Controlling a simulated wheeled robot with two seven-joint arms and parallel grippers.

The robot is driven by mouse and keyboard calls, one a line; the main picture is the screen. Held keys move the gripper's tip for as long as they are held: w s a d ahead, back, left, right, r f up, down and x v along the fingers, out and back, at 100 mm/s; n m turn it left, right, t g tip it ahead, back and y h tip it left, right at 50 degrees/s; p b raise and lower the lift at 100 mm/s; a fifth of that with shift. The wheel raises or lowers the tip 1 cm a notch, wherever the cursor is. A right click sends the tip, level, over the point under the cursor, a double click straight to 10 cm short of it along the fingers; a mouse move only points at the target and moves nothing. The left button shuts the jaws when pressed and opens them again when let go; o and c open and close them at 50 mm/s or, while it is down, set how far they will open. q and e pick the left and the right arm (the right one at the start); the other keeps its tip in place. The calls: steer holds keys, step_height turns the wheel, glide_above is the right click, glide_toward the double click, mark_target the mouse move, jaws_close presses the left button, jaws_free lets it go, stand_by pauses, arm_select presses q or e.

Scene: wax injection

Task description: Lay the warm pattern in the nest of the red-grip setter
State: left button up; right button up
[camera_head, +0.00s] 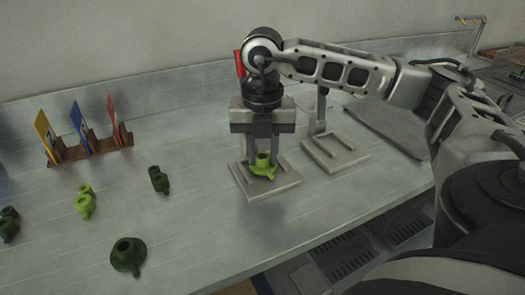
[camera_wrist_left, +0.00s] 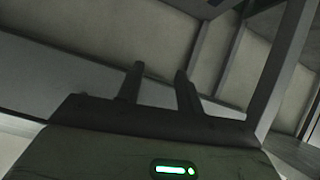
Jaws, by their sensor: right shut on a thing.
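My right gripper (camera_head: 262,158) points down and is shut on a bright yellow-green pattern (camera_head: 262,171), a part with an upright tube and a wider base. The pattern is over the grey plate of the red-grip setter (camera_head: 283,191); I cannot tell whether it touches the nest. The setter's red grip (camera_head: 239,63) shows behind my right wrist, and the gripper hides most of its post and nest. My left gripper (camera_wrist_left: 160,75) shows in the left wrist view with its two fingers apart and nothing between them.
A second grey setter (camera_head: 349,158) stands just right, its top hidden by my right arm. On the left, a brown rack (camera_head: 92,150) holds yellow, blue and red cards. Dark green parts (camera_head: 128,255) and another yellow-green part (camera_head: 85,202) lie on the metal bench.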

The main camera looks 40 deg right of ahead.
mark_target(262, 156)
steer(key=shift+f, duration=0.25)
steer(key=shift+f, duration=0.15)
steer(key=o, duration=0.9)
steer(key=shift+o, duration=0.2)
step_height(262, 156, up, 13)
steer(key=p, duration=0.2)
steer(key=shift+f, duration=0.2)
